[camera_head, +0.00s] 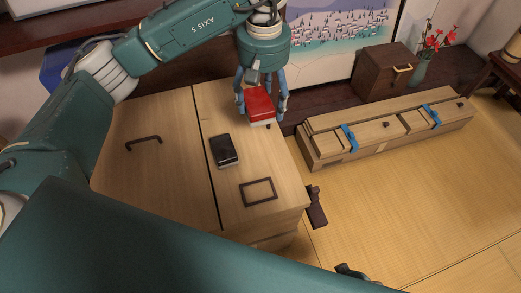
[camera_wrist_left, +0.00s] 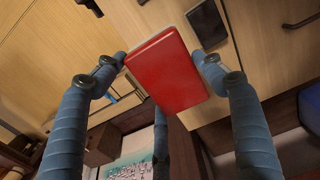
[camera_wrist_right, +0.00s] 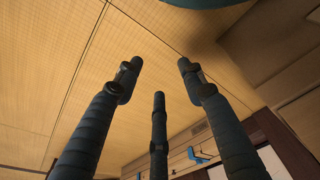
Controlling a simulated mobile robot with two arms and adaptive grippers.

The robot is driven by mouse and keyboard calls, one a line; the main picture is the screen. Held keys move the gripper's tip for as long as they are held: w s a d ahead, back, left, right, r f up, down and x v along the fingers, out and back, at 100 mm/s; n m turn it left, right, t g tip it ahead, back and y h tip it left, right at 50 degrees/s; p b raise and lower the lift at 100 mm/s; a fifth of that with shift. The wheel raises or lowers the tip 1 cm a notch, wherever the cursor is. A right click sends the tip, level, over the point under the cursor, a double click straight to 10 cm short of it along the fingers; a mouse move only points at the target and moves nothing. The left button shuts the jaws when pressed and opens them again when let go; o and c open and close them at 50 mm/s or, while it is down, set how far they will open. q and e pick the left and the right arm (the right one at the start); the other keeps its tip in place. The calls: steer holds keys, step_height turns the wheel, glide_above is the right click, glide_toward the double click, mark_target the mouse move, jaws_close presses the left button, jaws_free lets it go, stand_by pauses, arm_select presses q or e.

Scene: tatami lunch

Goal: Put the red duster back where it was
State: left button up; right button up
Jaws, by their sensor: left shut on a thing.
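The red duster (camera_head: 260,104) is a red block with a pale underside. My left gripper (camera_head: 262,110) is shut on it, at the far end of the light wooden top (camera_head: 170,180). In the left wrist view the red duster (camera_wrist_left: 168,72) sits between the blue-grey fingers (camera_wrist_left: 165,75). I cannot tell whether it touches the wood. A black block (camera_head: 224,149) lies on the wooden top nearer to me, and a dark rectangular outline (camera_head: 258,191) is nearer still. My right gripper (camera_wrist_right: 157,85) has its fingers spread and empty above the tatami in the right wrist view.
A long low wooden box (camera_head: 385,132) with blue straps stands at the right. Behind it are a brown chest (camera_head: 384,73) and a vase with red flowers (camera_head: 420,68). A dark brown piece (camera_head: 316,206) is beside the wooden top. Open tatami (camera_head: 420,200) lies at the right.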

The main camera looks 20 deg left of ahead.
arm_select(q)
steer(key=b, duration=0.1)
glide_toward(262, 150)
step_height(262, 150, down, 5)
steer(key=shift+s+f, duration=0.1)
steer(key=shift+f, duration=0.5)
arm_select(e)
steer(key=r, duration=0.1)
steer(key=w+r, duration=0.1)
steer(key=r, duration=0.1)
steer(key=w+r, duration=0.1)
steer(key=shift+w+a+r, duration=0.1)
steer(key=shift+a+r, duration=0.1)
steer(key=shift+r, duration=0.1)
steer(key=shift+f, duration=0.1)
arm_select(q)
steer(key=shift+f, duration=0.1)
steer(key=o, duration=1.1)
arm_select(e)
steer(key=shift+r, duration=0.45)
